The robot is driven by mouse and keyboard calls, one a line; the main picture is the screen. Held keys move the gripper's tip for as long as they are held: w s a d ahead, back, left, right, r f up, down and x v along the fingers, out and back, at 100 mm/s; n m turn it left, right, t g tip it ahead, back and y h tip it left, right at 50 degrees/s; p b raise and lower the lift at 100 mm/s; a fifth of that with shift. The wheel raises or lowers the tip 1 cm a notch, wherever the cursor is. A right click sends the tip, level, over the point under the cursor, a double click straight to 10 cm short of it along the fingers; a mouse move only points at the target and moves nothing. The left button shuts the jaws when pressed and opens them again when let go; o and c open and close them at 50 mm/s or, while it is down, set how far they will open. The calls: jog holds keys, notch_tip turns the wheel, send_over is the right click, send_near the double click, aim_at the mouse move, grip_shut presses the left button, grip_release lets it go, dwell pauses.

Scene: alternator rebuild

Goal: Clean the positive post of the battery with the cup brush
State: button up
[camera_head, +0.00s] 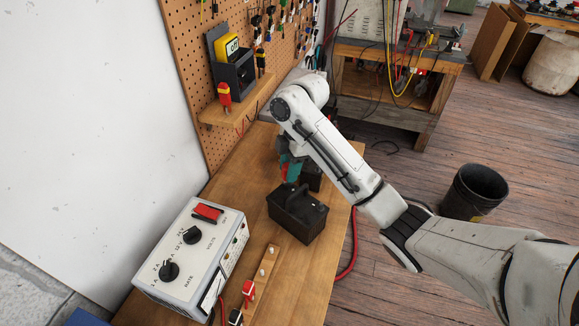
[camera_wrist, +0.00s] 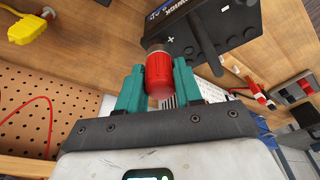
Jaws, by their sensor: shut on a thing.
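My gripper (camera_wrist: 158,66) has teal fingers shut on the red cup brush (camera_wrist: 158,82). In the wrist view, the brush's far end meets or nearly meets the black battery (camera_wrist: 210,30) beside its plus mark. The positive post is not visible there; the brush seems to cover it. In the head view, the battery (camera_head: 297,216) stands on the wooden bench with its handle on top. My gripper (camera_head: 290,166) is above its far left end, and a bit of the red brush shows between the fingers. Whether brush and post touch cannot be told.
A white charger box (camera_head: 190,258) with knobs stands on the bench left of the battery. Red and black clamps (camera_head: 248,292) lie near the front. Another dark object (camera_head: 313,178) is just behind the battery. A pegboard (camera_head: 185,60) with a shelf (camera_head: 238,105) borders the bench's left side.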

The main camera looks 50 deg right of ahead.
jog(key=m, duration=0.4)
jog(key=shift+a+f+t+h, duration=0.1)
jog(key=shift+a+t+h, duration=0.05)
jog(key=shift+t+h, duration=0.15)
jog(key=m, duration=0.5)
jog(key=shift+m+t+h, duration=0.3)
jog(key=shift+m+h, duration=0.1)
jog(key=shift+d+n, duration=0.3)
jog(key=shift+n, duration=0.8)
jog(key=n, duration=0.2)
jog(key=shift+a+n+y, duration=0.15)
jog(key=shift+n+y, duration=0.25)
